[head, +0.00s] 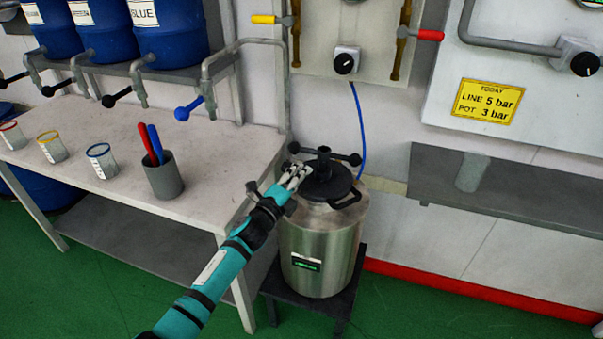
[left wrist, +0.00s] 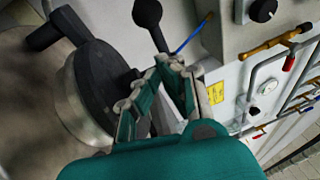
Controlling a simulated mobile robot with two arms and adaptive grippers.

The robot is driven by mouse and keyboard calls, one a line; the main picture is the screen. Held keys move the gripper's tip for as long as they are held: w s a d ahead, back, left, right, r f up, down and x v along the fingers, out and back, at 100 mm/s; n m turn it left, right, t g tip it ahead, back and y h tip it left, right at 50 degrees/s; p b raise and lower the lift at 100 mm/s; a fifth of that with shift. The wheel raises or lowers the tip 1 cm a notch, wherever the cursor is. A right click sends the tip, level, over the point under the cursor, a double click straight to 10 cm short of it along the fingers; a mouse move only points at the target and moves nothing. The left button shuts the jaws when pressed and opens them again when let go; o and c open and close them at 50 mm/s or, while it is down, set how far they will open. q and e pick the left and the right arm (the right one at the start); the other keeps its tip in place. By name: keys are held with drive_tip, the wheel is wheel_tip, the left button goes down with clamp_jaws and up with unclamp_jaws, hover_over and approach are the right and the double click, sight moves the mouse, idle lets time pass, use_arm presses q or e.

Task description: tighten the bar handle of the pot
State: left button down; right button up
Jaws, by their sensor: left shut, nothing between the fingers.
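The pot (head: 318,250) is a steel cylinder with a black lid (head: 332,186), standing on a low dark stand. Its black bar handle (head: 324,154) lies across the top of the lid's centre post, with a ball at each end. My left gripper (head: 297,175) is shut and empty over the left side of the lid, below the bar's left ball. In the left wrist view the lid (left wrist: 98,85) and a bar ball (left wrist: 147,12) show beyond the fingers (left wrist: 155,80). I cannot tell whether the fingers touch the lid or bar. My right gripper is not in view.
A table (head: 120,160) to the left holds several small cups and a grey holder (head: 164,178) with red and blue sticks. Blue drums (head: 165,30) with taps stand above it. A grey shelf (head: 520,200) is on the right wall. A blue hose (head: 358,120) hangs behind the pot.

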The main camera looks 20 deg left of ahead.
use_arm(q)
drive_tip(key=d+v, duration=0.1)
drive_tip(key=v, duration=0.8)
drive_tip(key=s+a+f+n+g+y+p, duration=0.1)
drive_tip(key=s+f+n+g+y, duration=0.25)
drive_tip(key=f, duration=0.75)
drive_tip(key=s+a+f+n+g+p, duration=0.15)
drive_tip(key=s+f+n, duration=0.25)
drive_tip(key=s+f, duration=0.5)
drive_tip(key=s+a+f+n+g+y, duration=0.1)
drive_tip(key=s+a+f+n+g, duration=0.2)
drive_tip(key=f, duration=1)
drive_tip(key=s+d+f+n+g+p, duration=0.1)
drive_tip(key=s+f+n+g, duration=0.2)
drive_tip(key=s, duration=0.9)
drive_tip(key=s+d+f+n+g, duration=0.1)
drive_tip(key=s+f+n+g, duration=0.2)
drive_tip(key=s+f, duration=0.5)
drive_tip(key=s+d+f+n+g+p, duration=0.1)
drive_tip(key=s+f+n+g, duration=0.2)
drive_tip(key=s, duration=1.4)
wheel_tip(320, 180, down, 3)
drive_tip(key=shift+s+d+r+n+g+y+p, duration=0.1)
drive_tip(key=shift+s+d+n+g+y+p, duration=0.05)
drive_tip(key=shift+d+n+g+y+p, duration=0.25)
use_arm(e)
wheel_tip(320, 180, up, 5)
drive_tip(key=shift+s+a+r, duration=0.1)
use_arm(q)
drive_tip(key=shift+a, duration=0.1)
